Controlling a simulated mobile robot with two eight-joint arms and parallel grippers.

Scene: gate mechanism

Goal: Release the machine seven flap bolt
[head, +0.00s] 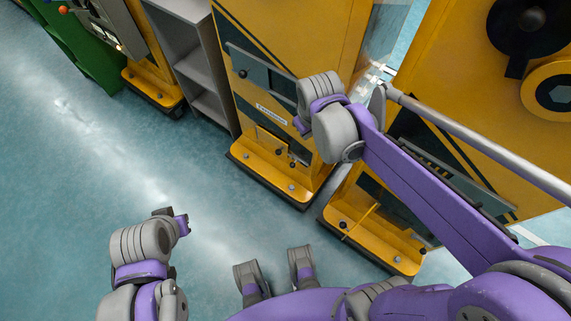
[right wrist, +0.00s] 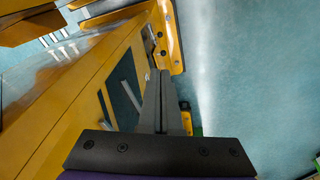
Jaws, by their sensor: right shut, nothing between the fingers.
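A yellow machine cabinet (head: 296,40) stands at the centre of the head view; its white label (head: 271,114) is too small to read, so I cannot tell whether it is machine seven. Low on its front is a flap area with small dark knobs (head: 280,152); I cannot tell which part is the bolt. My right gripper (head: 300,127) is in front of this cabinet, above and right of the knobs, partly hidden by its own wrist. In the right wrist view its fingers (right wrist: 163,88) are shut and empty beside a yellow panel. My left gripper (head: 180,223) is over open floor, its jaws unclear.
Another yellow machine (head: 470,75) with black round parts stands to the right, partly behind my right arm. A grey shelf (head: 200,60) and a further yellow machine (head: 150,70) stand to the left, with a green unit (head: 90,50) beyond. The blue floor (head: 80,180) at left is clear.

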